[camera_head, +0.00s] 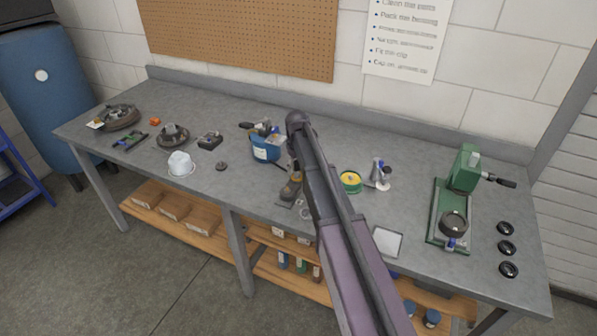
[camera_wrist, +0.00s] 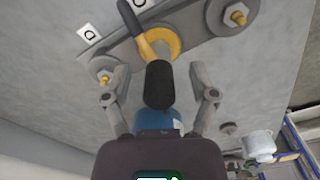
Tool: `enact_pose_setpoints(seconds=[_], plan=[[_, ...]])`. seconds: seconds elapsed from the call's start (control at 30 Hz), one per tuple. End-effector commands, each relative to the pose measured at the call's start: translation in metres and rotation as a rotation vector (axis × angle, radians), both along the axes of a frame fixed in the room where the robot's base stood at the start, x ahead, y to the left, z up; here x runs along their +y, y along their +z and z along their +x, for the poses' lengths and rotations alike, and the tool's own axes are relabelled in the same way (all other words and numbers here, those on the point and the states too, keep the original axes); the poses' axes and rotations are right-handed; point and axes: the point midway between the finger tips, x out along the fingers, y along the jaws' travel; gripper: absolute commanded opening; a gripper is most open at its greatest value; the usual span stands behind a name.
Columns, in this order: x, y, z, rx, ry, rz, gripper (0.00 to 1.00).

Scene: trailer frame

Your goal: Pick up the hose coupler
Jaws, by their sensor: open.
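A black cylinder (camera_wrist: 158,86) with a brass-yellow ring and curved piece (camera_wrist: 158,43) at its far end shows in the wrist view. It looks like the hose coupler, though I cannot be sure. My gripper (camera_wrist: 158,72) is open, with one finger on each side of the black part and visible gaps between. A grey bar with bolts and yellow nuts (camera_wrist: 236,16) lies behind it on the bench. In the head view a brownish and dark piece (camera_head: 290,189) shows just left of my arm, which hides much of this spot.
The bench (camera_head: 335,135) also holds a blue tub (camera_head: 264,150) with tools, a white bucket (camera_head: 181,164), a yellow-topped round tin (camera_head: 350,181) and a green press (camera_head: 463,170). Black discs (camera_head: 507,247) lie at the right. A pegboard (camera_head: 240,35) hangs behind.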

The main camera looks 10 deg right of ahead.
Motion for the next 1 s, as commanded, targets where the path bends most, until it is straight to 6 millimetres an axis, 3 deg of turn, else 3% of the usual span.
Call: enact_pose_setpoints(seconds=[0.2, 0.4, 0.47, 1.0], plan=[[0.0, 0.0, 0.0, 0.0, 0.0, 0.0, 0.75], [-0.0001, 0.0, 0.0, 0.0, 0.0, 0.0, 0.15], [-0.0001, 0.0, 0.0, 0.0, 0.0, 0.0, 0.0], [-0.0003, 0.0044, 0.0001, 0.0, 0.0, 0.0, 0.0]])
